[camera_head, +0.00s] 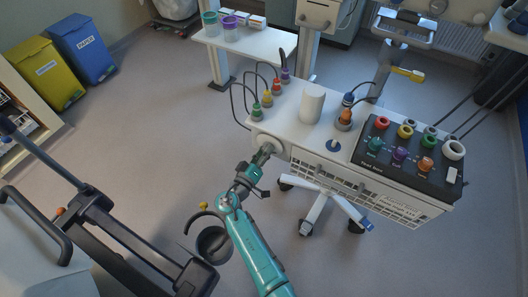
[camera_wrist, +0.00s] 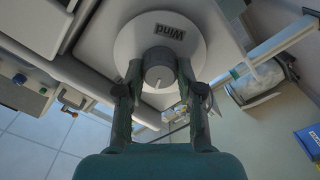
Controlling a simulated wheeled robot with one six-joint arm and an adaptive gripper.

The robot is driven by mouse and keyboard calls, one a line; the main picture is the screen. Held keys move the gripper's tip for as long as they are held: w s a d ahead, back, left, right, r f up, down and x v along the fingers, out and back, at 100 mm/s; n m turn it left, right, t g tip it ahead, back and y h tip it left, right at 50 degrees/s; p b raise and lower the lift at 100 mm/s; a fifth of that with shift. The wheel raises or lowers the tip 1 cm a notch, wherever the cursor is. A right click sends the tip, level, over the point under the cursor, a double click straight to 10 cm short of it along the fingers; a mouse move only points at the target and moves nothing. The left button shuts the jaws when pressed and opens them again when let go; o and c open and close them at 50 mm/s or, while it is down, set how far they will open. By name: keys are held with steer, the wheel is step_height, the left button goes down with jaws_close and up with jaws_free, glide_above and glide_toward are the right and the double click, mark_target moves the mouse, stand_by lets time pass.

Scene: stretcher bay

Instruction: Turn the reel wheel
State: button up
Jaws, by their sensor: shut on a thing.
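In the head view the wheel (camera_head: 272,147) is on the left end of the white cart (camera_head: 341,150), partly hidden by my gripper. My gripper (camera_head: 264,155) reaches it from the lower left. In the wrist view the two fingers of my gripper (camera_wrist: 159,80) are closed on either side of the knob. A short white mark shows on the knob's front.
A dark panel with coloured knobs (camera_head: 409,158) and a white cylinder (camera_head: 312,104) are on the cart top, with cabled plugs at its left edge. A dark-framed stretcher (camera_head: 110,232) stands lower left. Yellow (camera_head: 49,70) and blue (camera_head: 83,48) bins stand upper left. The floor between is clear.

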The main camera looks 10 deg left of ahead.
steer(key=m, duration=0.5)
steer(key=shift+f+m, duration=0.1)
steer(key=shift+m, duration=0.2)
stand_by(0.4)
steer(key=o, duration=1.2)
steer(key=shift+c, duration=0.2)
steer(key=shift+s, duration=0.1)
steer(key=v, duration=1.2)
steer(key=shift+d, duration=0.1)
